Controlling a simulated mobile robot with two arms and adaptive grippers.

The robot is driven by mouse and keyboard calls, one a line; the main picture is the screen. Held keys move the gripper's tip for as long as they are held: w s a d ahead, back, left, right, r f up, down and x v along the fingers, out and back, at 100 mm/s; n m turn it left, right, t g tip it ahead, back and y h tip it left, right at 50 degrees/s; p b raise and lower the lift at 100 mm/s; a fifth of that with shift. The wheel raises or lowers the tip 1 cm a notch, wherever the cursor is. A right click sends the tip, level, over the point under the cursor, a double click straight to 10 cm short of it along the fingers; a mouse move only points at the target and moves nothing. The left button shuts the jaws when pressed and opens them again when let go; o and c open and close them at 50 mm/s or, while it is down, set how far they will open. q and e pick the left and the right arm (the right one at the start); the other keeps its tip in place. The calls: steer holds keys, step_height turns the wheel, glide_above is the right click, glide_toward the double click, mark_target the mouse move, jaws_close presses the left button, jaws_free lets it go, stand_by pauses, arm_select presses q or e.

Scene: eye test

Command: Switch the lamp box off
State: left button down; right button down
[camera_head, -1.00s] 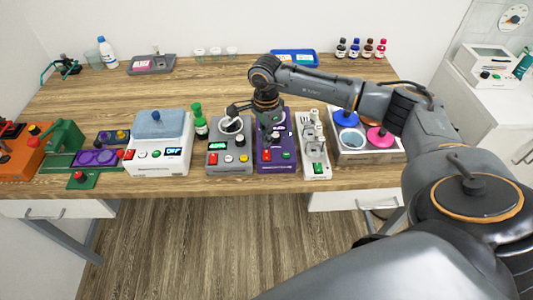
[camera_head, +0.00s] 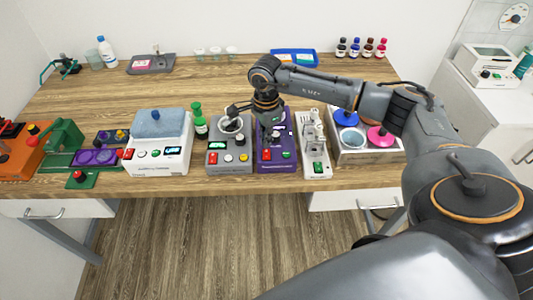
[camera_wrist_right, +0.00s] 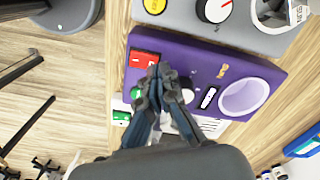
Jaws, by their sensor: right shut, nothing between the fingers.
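A purple box (camera_head: 277,164) stands near the front edge of the table. I take it for the lamp box, but cannot be sure. The lens does not look brightly lit. My right gripper (camera_head: 272,138) is shut and empty over this box. In the wrist view its fingertips (camera_wrist_right: 162,72) are close to the red switch; contact is unclear. My left gripper is out of view.
A grey box (camera_head: 229,158) with a dial stands left of the purple box, a narrow white device (camera_head: 317,168) right of it. A white box (camera_head: 160,160) with a display and a tray (camera_head: 369,157) with coloured discs stand farther out. The table's middle is clear.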

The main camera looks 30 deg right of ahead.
mark_target(266, 150)
steer(key=shift+f+b, duration=0.65)
steer(key=shift+f, duration=0.2)
steer(key=shift+r, duration=0.2)
step_height(266, 150, up, 7)
steer(key=p, duration=0.3)
steer(key=shift+f+p, duration=0.1)
steer(key=shift+p, duration=0.25)
stand_by(0.6)
